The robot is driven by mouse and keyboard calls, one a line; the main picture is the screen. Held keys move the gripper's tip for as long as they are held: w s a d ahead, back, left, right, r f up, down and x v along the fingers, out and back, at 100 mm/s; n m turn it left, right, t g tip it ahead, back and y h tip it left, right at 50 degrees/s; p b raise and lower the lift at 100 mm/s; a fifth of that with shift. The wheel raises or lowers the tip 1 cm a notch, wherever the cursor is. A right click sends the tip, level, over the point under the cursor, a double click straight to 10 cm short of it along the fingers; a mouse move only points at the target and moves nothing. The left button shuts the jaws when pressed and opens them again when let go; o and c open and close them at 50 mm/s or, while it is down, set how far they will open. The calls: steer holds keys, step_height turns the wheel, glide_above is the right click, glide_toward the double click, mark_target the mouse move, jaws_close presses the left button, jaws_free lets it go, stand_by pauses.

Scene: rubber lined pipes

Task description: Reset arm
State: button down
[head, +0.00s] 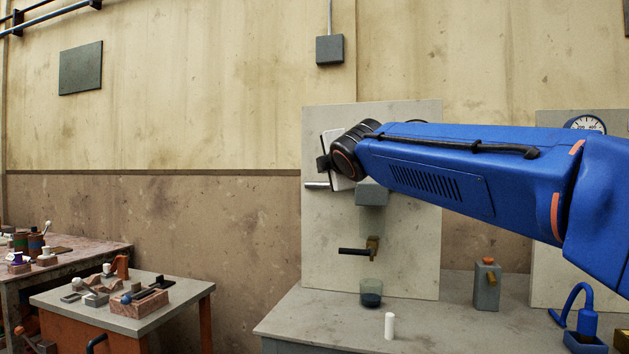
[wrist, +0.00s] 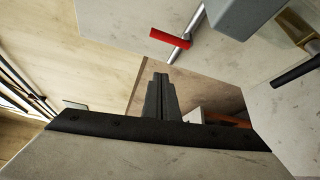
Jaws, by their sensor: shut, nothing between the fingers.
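My gripper (wrist: 160,82) shows in the wrist view as two dark grey fingers pressed together, with nothing between them. In the head view my blue arm reaches leftward across the upright pale board (head: 320,250). Its wrist end is in front of the board's left edge, and the fingers cannot be made out there. In the wrist view a red-handled lever (wrist: 170,38) on a metal rod lies just beyond the fingertips, apart from them.
A grey box (head: 371,194) and a black-handled tap (head: 357,252) are on the board. A cup of dark liquid (head: 371,294) and a white cylinder (head: 389,325) stand on the bench (head: 310,318). A cluttered small table (head: 125,322) is left. Open wall lies between.

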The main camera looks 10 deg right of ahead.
steer(key=s+d+f+m+g, duration=0.2)
steer(key=s+f+m+g, duration=0.2)
steer(key=s+f, duration=0.9)
steer(key=s+d+f+m+g, duration=0.2)
steer(key=s+f+m, duration=0.7)
steer(key=f, duration=1.1)
steer(key=s+d+f+m+g, duration=0.2)
steer(key=s+f+m+g, duration=0.4)
steer(key=s+f, duration=1)
steer(key=shift+s+d+f+m, duration=0.25)
steer(key=shift+s+m, duration=0.35)
steer(key=shift+s, duration=0.15)
